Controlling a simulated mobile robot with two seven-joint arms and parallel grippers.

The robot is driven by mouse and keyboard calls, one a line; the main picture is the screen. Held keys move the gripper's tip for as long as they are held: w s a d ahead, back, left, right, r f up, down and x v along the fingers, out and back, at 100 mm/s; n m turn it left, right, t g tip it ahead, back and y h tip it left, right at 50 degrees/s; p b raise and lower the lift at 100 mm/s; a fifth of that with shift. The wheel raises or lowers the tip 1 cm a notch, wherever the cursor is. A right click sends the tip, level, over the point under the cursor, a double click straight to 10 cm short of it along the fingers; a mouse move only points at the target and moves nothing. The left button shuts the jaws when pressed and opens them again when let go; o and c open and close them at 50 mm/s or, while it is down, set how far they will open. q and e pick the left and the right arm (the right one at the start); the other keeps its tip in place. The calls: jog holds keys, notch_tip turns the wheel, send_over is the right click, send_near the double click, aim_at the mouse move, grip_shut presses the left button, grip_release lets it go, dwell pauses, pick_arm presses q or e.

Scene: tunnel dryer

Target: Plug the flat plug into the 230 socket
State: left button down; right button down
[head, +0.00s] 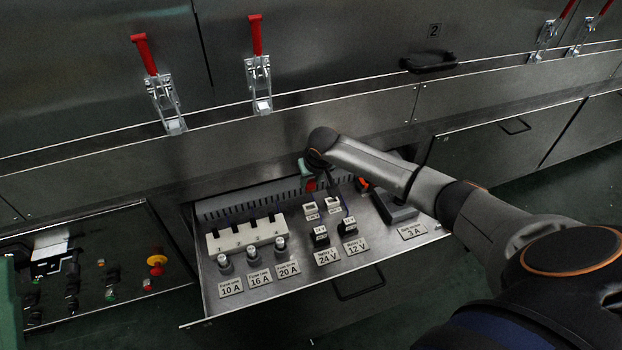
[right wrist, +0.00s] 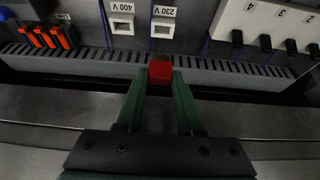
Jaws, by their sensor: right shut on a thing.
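My right gripper (right wrist: 160,85) is shut on a red plug (right wrist: 160,70), which sticks out between its green fingertips. In the head view the right gripper (head: 308,172) and the red plug (head: 311,186) are small and partly hidden by my arm, over the back of the open drawer. The white 230 V socket (right wrist: 163,24) lies just beyond the plug in the right wrist view, apart from it. In the head view it seems to be the left one (head: 310,209) of two white sockets. The plug's pins are hidden. A green piece at the head view's left edge may be my left gripper.
The 400 V socket (right wrist: 121,20) sits beside the 230 V one. A slotted grey duct (right wrist: 230,67) runs along the drawer's back. A white numbered block (head: 245,234), fuses (head: 252,251) and black relays (head: 320,237) crowd the drawer. Red-handled clamps (head: 258,75) stand above.

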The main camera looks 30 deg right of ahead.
aim_at(311, 191)
jog(key=shift+r+p, duration=0.15)
jog(key=shift+p, duration=0.15)
notch_tip(311, 191, down, 3)
jog(key=shift+b, duration=0.85)
jog(key=shift+f+b, duration=0.45)
jog(key=shift+f, duration=0.35)
pick_arm(q)
jog(key=shift+s+d+f+h+b, duration=0.1)
jog(key=shift+f+h+b, duration=0.1)
jog(key=shift+f, duration=0.2)
jog(key=shift+s+f+h+b, duration=0.1)
jog(key=shift+f+b, duration=0.05)
jog(key=shift+f, duration=0.25)
pick_arm(e)
jog(key=shift+f, duration=0.75)
pick_arm(q)
jog(key=shift+r+p, duration=0.35)
jog(key=shift+p, duration=0.15)
jog(key=shift+r+p, duration=0.3)
jog(key=shift+r+p, duration=0.35)
